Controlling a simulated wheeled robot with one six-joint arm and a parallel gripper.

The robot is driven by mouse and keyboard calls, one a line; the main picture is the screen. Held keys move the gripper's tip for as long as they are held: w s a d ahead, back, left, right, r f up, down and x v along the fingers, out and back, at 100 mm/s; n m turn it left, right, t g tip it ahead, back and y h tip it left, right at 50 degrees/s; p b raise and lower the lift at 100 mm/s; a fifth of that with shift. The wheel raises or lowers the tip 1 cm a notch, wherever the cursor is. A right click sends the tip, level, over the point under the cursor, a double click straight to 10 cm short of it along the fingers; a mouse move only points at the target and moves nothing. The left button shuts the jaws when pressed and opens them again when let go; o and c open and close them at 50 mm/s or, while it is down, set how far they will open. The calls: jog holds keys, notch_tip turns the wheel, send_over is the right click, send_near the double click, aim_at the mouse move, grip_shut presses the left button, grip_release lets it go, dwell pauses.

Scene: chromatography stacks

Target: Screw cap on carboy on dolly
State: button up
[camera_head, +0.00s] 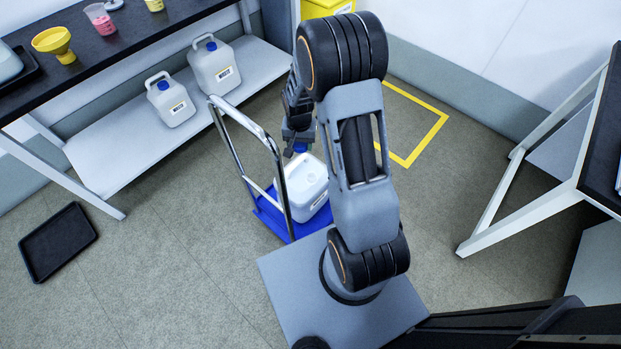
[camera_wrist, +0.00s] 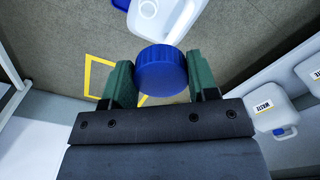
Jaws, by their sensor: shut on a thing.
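My gripper (camera_wrist: 160,76) is shut on a blue ribbed cap (camera_wrist: 161,66), held between its two green fingers in the wrist view. The cap also shows as a small blue spot under my gripper (camera_head: 298,143) in the head view. A white carboy (camera_head: 308,190) stands upright on the blue dolly (camera_head: 272,219), just below my gripper. The carboy (camera_wrist: 178,20) shows at the top of the wrist view, partly behind the cap. The cap seems apart from the carboy, but the exact gap is unclear. My arm hides part of the carboy and dolly.
The dolly's metal handle (camera_head: 238,112) rises left of my gripper. Two capped carboys (camera_head: 171,101) (camera_head: 215,68) stand on the low shelf (camera_head: 118,152). A black tray (camera_head: 58,241) lies on the floor. A yellow outline (camera_head: 424,146) marks the floor behind my arm. A table frame stands at right.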

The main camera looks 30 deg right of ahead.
aim_at(311, 177)
jog(key=d+f+m+b, duration=0.1)
jog(key=f+b, duration=0.3)
jog(key=f, duration=0.1)
jog(key=d+f+m+b, duration=0.1)
jog(key=f+m+b, duration=0.1)
jog(key=f+b, duration=0.2)
jog(key=d+f+m+b, duration=0.1)
jog(key=d+f+b, duration=0.1)
jog(key=f+b, duration=0.3)
jog(key=shift+w+d+f+m, duration=0.1)
jog(key=shift+w+f+m, duration=0.1)
jog(key=shift+f, duration=0.45)
jog(key=shift+w+f+m, duration=0.1)
jog(key=shift+f+m, duration=0.1)
jog(key=shift+f, duration=0.4)
jog(key=shift+f+b, duration=1.6)
jog(key=shift+f, duration=0.35)
jog(key=shift+f, duration=0.3)
jog(key=shift+f+b, duration=0.45)
jog(key=shift+f, duration=0.3)
jog(key=shift+f, duration=0.3)
jog(key=shift+f+b, duration=0.35)
jog(key=shift+b, duration=0.05)
